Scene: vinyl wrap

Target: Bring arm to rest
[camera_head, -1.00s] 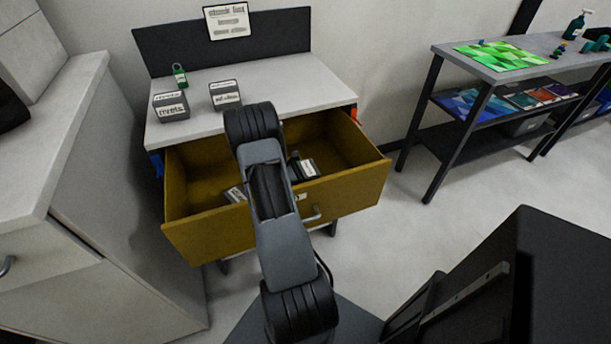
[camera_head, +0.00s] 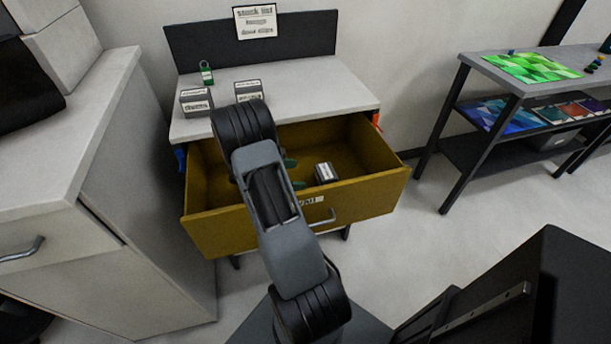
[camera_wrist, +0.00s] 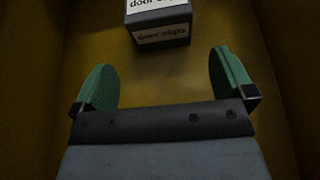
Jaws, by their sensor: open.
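My gripper (camera_head: 294,173) is low inside the open yellow drawer (camera_head: 358,196), partly hidden behind my arm in the head view. In the wrist view my gripper (camera_wrist: 163,80) has its two green fingers wide apart with nothing between them. A dark box with a white "door clips" label (camera_wrist: 158,22) lies beyond the fingertips on the drawer floor, apart from them. In the head view a small labelled box (camera_head: 325,173) lies in the drawer just right of the fingers. My arm covers part of the drawer's left half.
The drawer is pulled out below a grey worktop (camera_head: 300,92). Two labelled boxes (camera_head: 195,102) (camera_head: 248,90) and a green padlock (camera_head: 206,72) stand on it. A pale cabinet (camera_head: 150,210) is close on the left. A shelved table (camera_head: 500,75) stands at the right, with clear floor between.

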